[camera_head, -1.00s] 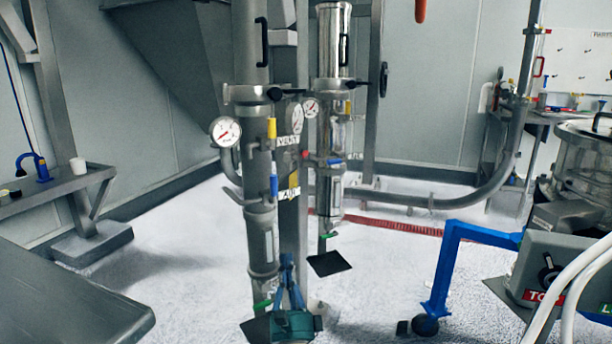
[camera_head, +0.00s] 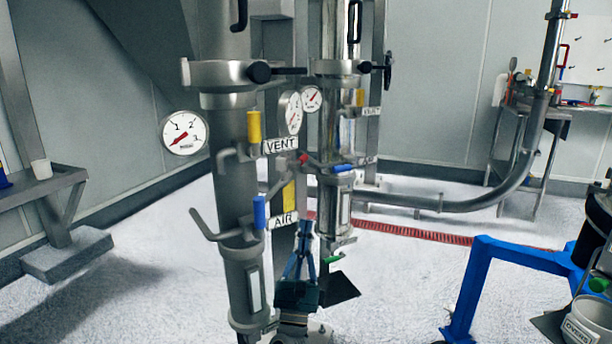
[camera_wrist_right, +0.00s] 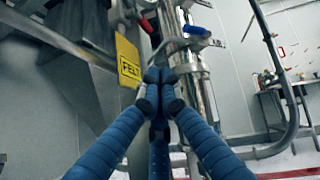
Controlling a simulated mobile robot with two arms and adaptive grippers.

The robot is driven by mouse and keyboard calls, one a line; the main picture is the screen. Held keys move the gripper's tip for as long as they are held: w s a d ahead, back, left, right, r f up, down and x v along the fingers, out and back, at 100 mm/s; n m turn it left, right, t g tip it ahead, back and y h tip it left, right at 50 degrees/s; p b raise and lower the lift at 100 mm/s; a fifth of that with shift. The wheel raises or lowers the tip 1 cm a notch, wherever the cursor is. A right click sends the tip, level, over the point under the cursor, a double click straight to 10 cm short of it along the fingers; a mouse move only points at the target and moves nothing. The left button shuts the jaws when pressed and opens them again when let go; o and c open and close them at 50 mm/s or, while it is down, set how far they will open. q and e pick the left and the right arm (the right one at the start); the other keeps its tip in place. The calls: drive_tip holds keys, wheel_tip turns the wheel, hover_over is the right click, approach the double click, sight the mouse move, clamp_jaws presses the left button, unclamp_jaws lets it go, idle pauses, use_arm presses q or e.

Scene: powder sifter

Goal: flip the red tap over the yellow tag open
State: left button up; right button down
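The red tap (camera_head: 303,158) is small in the head view, on the post between the two steel pipes. The yellow tag (camera_head: 289,197) hangs below it, partly hidden by the front pipe. In the right wrist view the yellow tag (camera_wrist_right: 128,62) is close, left of my fingertips, and a bit of the red tap (camera_wrist_right: 147,25) shows above it. My right gripper (camera_head: 306,228) is below the tag in the head view, pointing up. Its blue fingertips (camera_wrist_right: 160,76) meet, with nothing visible between them. My left gripper is not in view.
The front pipe (camera_head: 228,185) carries a yellow handle (camera_head: 254,126), a blue handle (camera_head: 259,212) and a gauge (camera_head: 184,133). Another pipe with a blue tap (camera_head: 343,168) stands behind, right of the post. A blue frame (camera_head: 520,258) stands at right. Open floor lies around.

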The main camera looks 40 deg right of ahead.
sight(303, 160)
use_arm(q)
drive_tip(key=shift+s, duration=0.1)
use_arm(e)
drive_tip(key=shift+s+a+r, duration=0.1)
drive_tip(key=shift+r, duration=0.05)
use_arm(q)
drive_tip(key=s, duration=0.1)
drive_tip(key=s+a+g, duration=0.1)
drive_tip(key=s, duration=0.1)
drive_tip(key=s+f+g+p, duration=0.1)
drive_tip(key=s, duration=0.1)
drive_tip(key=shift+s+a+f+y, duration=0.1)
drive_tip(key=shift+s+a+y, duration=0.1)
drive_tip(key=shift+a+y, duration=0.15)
use_arm(e)
drive_tip(key=a+r+x, duration=0.1)
drive_tip(key=a+x, duration=0.1)
drive_tip(key=x, duration=1)
drive_tip(key=shift+d+r, duration=0.25)
drive_tip(key=shift+r, duration=0.45)
drive_tip(key=shift+a, duration=0.1)
